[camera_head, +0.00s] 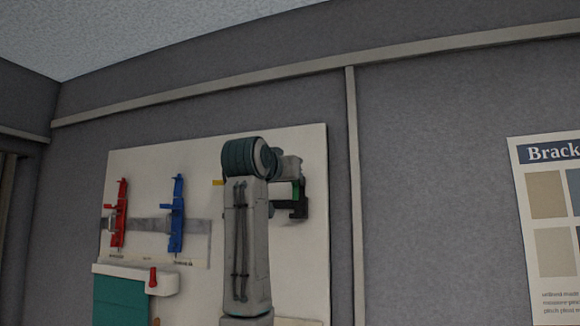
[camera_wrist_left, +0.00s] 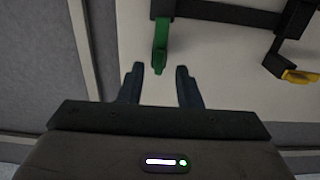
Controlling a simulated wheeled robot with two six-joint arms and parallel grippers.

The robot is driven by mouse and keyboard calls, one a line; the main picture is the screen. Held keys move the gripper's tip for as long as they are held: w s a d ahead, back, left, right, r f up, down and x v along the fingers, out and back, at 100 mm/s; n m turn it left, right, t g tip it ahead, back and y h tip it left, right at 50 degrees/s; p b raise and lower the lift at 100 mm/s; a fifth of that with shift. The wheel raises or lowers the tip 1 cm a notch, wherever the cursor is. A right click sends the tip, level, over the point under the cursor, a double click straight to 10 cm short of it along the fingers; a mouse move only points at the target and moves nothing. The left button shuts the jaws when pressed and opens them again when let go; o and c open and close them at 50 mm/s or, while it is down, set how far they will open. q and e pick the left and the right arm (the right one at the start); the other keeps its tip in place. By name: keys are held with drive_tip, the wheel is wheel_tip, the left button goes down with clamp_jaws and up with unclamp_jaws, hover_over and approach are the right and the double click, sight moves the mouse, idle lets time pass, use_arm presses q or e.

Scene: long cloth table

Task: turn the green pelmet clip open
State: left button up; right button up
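The green pelmet clip (camera_wrist_left: 161,42) hangs from a black bracket (camera_wrist_left: 215,12) on the pale board in the left wrist view. Its free end lies between the fingertips of my left gripper (camera_wrist_left: 159,69), with a gap on both sides. The gripper is open and holds nothing. In the head view a small part of the green clip (camera_head: 296,190) shows just right of my raised arm, which hides most of the gripper. I cannot tell the clip's exact turn angle. My right gripper is not in view.
A yellow clip (camera_wrist_left: 301,77) sits on a black arm to the right in the wrist view. In the head view, red (camera_head: 119,213) and blue (camera_head: 176,215) clips are on a grey rail left of my arm. Below them is a white holder (camera_head: 125,272) with a teal panel and red knob.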

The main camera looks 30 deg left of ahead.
use_arm(q)
drive_tip(key=shift+x, duration=0.9)
drive_tip(key=shift+c, duration=0.2)
clamp_jaws()
drive_tip(key=n+b, duration=0.5)
drive_tip(key=n, duration=0.4)
drive_tip(key=n+b, duration=0.5)
drive_tip(key=n, duration=0.3)
drive_tip(key=shift+d+n, duration=0.2)
drive_tip(key=shift+n, duration=0.2)
